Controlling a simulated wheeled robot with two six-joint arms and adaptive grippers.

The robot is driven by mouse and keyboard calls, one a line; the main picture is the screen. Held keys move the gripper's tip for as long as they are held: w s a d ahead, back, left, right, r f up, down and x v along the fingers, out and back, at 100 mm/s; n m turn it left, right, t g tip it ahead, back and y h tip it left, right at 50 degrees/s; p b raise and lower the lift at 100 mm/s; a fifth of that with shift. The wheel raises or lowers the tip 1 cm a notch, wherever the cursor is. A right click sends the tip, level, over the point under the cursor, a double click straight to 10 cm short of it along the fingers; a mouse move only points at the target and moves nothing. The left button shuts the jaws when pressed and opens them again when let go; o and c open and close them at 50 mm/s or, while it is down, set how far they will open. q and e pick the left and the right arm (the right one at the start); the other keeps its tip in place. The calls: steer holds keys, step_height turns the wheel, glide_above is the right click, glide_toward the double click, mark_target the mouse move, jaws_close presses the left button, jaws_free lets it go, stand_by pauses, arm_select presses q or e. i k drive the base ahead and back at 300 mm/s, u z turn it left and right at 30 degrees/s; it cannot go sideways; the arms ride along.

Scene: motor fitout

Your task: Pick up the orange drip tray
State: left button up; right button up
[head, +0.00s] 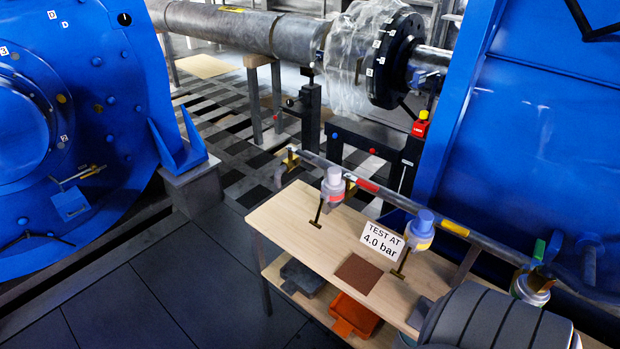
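The orange drip tray (354,315) is on the lower shelf of a wooden bench, at the bottom middle of the head view. The upper board of the bench (290,220) overhangs it and hides part of its back side. A tab or handle on its near side points towards the lower left. Neither of my grippers is in view, and nothing touches the tray that I can see.
A grey tray (302,277) is left of the orange one on the lower shelf (277,268). On the bench top are a brown mat (357,273) and a "TEST AT 4.0 bar" sign (382,246). A dark ribbed body (495,325) covers the bench's right end. Floor (190,285) at left is clear.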

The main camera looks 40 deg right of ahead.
mark_target(350, 315)
steer(key=i, duration=1.45)
steer(key=z, duration=3.85)
